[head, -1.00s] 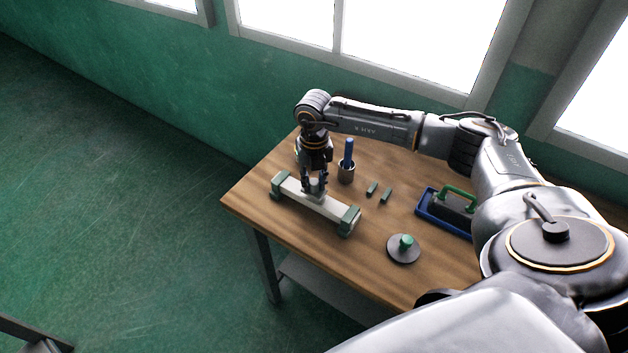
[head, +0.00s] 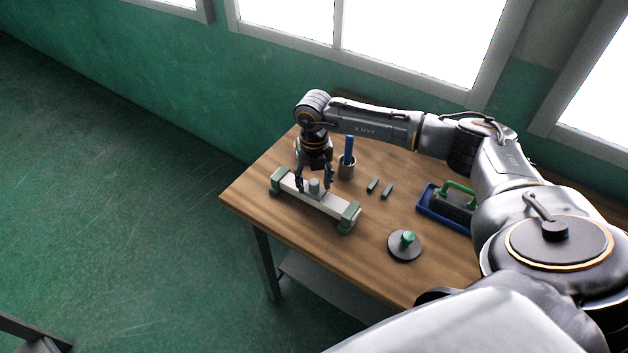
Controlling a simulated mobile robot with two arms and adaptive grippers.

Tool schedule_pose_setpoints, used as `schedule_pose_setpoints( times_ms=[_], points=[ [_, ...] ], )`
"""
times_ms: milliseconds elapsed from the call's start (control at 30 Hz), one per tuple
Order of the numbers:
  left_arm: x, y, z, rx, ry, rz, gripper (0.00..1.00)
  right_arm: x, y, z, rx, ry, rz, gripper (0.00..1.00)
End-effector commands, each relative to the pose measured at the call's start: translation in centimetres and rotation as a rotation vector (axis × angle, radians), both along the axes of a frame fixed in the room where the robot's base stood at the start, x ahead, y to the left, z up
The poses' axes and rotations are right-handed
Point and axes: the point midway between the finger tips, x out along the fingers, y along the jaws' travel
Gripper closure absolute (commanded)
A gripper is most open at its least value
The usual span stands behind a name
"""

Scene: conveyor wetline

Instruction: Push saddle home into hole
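The saddle (head: 314,186) looks like a small light-grey cylindrical piece on the middle of a long pale beam (head: 331,206). The beam has green blocks at both ends and lies on the wooden table. The hole is hidden, so I cannot tell how deep the saddle sits. My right gripper (head: 314,185) points down over the saddle, with its fingers spread apart on either side of it and a visible gap. My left gripper is not in view.
Behind the beam stands a cup (head: 347,168) with a blue-handled tool. Two small green pieces (head: 379,187) lie right of it. A dark disc with a green knob (head: 404,245) sits near the front edge. A blue tray (head: 430,208) with a green-handled block is at the right.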

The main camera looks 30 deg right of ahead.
Motion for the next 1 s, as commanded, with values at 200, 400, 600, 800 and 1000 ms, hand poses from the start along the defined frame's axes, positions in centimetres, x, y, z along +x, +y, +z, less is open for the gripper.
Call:
schedule_pose_setpoints(
  times_ms=[200,400,600,800,1000],
  points=[
    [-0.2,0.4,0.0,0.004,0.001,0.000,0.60,0.0,0.0,0.1,0.000,0.000,0.000,0.49],
    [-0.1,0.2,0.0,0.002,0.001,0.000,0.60,0.1,0.0,2.4,0.000,-0.004,0.000,0.49],
    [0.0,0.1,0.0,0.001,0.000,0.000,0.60,0.1,-0.1,6.7,0.000,-0.005,0.000,0.49],
    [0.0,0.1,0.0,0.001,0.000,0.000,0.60,0.1,0.0,10.3,0.000,-0.002,0.000,0.49],
    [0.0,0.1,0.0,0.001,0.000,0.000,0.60,0.0,0.0,11.9,0.000,-0.001,0.000,0.49]
  ],
)
